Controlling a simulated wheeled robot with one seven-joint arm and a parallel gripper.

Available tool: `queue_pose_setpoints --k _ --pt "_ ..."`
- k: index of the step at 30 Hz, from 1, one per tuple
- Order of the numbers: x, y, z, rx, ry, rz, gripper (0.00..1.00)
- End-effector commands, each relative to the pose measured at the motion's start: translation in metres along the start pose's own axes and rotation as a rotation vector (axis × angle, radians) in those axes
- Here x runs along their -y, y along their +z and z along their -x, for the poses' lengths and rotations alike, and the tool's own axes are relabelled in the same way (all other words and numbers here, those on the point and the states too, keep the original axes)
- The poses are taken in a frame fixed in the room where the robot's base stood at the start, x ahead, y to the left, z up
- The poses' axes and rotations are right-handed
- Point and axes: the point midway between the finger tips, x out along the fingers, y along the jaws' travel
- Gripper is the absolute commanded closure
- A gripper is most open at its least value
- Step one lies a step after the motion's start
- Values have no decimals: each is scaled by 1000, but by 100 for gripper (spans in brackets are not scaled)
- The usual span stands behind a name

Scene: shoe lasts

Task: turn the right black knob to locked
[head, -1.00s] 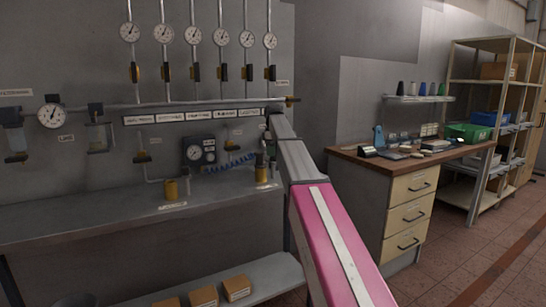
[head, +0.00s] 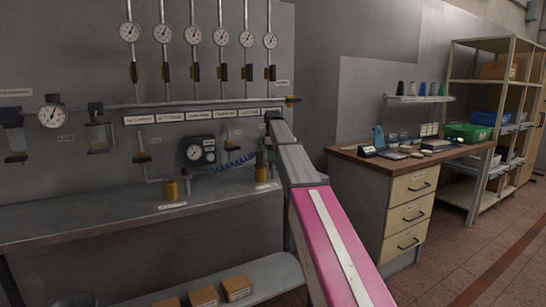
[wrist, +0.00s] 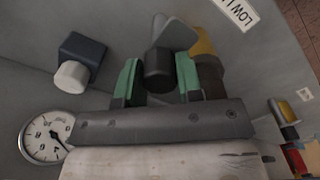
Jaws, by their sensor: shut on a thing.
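In the wrist view my gripper (wrist: 157,74) has a green finger on each side of a black round knob (wrist: 158,66). It is shut on the knob's sides. A grey wedge-shaped part (wrist: 174,34) shows just beyond the knob, and a yellow part (wrist: 203,44) is right of it. The knob's setting cannot be read. In the head view my grey and pink arm reaches to the right end of the wall panel (head: 60,85). The fingers and the held knob are too small and too covered to make out there.
A dark block with a white round end (wrist: 74,74) stands left of my fingers, above a dial gauge (wrist: 46,135). A metal bench (head: 100,222) runs below the panel. A drawer desk (head: 408,205) stands right of my arm, with open floor in front.

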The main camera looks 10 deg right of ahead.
Motion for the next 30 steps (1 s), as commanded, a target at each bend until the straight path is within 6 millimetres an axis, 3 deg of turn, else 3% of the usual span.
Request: queue_pose_setpoints --k 11,30 --pt "0 0 0 -1 -2 -191 90" --pt "0 0 0 -3 -2 -792 90"
